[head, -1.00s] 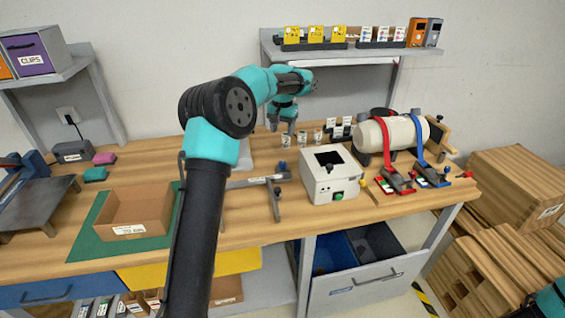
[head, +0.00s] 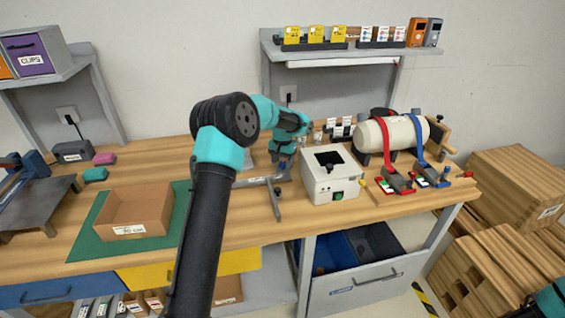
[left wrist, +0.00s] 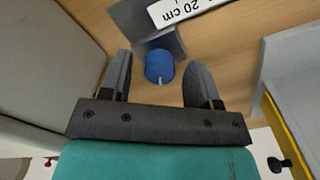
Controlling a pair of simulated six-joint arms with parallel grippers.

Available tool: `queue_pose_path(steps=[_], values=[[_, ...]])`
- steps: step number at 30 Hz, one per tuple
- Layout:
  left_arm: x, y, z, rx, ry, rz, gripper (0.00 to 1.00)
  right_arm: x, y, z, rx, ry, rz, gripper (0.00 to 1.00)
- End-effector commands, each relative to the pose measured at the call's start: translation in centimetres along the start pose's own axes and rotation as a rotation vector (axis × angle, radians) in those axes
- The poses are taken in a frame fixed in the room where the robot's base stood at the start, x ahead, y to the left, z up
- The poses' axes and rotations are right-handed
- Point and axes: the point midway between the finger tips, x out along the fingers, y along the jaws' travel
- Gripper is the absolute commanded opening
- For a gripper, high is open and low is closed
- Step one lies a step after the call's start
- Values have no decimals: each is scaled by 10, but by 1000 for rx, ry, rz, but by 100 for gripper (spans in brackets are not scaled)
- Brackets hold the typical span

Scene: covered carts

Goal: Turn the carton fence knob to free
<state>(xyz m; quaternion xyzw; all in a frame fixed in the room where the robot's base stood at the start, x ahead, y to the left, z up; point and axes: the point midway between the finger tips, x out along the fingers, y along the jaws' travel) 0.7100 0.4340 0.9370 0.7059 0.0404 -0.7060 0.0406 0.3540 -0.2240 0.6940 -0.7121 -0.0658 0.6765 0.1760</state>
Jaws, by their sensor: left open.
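The carton fence is a grey bar (head: 250,182) with a "20 cm" label, on the bench left of the white box. Its round blue knob (left wrist: 159,66) has a small pale pointer mark on its lower edge and shows clearly in the left wrist view. My left gripper (head: 282,160) is open over the fence. In the left wrist view its two fingers (left wrist: 159,75) stand on either side of the knob, with gaps on both sides. The head view mostly hides the knob behind the gripper. My right gripper is out of view.
The white box (head: 329,176) with a green button stands just right of the gripper. A cardboard carton (head: 138,212) sits on a green mat (head: 85,245) at the left. A cream cylinder (head: 395,133) with red and blue straps lies farther right.

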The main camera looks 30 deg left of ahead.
Motion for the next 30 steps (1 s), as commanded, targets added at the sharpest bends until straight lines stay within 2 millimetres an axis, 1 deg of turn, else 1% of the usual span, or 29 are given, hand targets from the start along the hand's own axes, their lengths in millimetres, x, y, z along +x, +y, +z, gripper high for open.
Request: queue_pose_path(steps=[8, 23, 24, 30], values=[[1, 0, 0, 0, 0, 0, 56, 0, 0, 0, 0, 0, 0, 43], [1, 0, 0, 0, 0, 0, 8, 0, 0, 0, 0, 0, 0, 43], [1, 0, 0, 0, 0, 0, 7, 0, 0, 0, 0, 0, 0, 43], [1, 0, 0, -41, 0, 0, 7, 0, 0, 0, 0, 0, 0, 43]])
